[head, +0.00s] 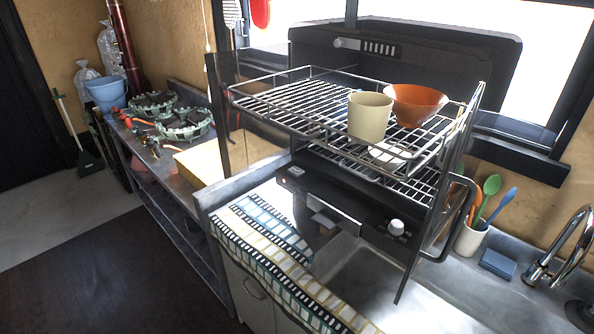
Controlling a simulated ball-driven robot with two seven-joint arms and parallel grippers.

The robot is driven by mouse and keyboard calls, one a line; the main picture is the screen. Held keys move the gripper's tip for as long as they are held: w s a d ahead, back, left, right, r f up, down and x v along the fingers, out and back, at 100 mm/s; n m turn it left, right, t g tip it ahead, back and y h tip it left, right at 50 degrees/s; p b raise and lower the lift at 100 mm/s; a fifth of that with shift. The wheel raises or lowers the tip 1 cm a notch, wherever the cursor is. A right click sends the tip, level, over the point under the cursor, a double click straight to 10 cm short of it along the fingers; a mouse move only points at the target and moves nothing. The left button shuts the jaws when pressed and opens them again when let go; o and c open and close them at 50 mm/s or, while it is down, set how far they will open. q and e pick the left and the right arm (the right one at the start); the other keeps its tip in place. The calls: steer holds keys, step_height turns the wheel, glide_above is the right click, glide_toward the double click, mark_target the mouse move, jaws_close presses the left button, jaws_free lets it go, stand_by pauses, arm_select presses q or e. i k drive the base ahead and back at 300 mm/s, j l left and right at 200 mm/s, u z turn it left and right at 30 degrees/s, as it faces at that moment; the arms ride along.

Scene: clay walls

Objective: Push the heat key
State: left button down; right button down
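No key marked for heat can be read in the head view. A black appliance (345,196) sits on the metal counter under the wire rack. Its front carries a round white knob (396,227) at the right and a small pale rectangular piece (296,171) at the left. A larger dark unit (440,62) behind the rack has a small light knob (341,43) and a row of pale marks (380,48). I cannot tell which part, if any, is the heat key. Neither of my grippers is in view.
The wire rack (290,104) holds a cream cup (369,117) and an orange bowl (416,104) above the black appliance. A patterned cloth (262,245) hangs over the counter's front. A utensil cup (471,238) and a faucet (557,252) stand right.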

mark_target(295, 171)
steer(key=i+j+z, duration=0.2)
steer(key=j, duration=0.3)
steer(key=i+j+z, duration=0.2)
steer(key=j, duration=0.3)
steer(key=i+j+z, duration=0.2)
steer(key=j, duration=0.35)
steer(key=j+z, duration=0.15)
steer(key=j, duration=0.35)
steer(key=j+z, duration=0.2)
steer(key=j, duration=0.4)
steer(key=i, duration=0.05)
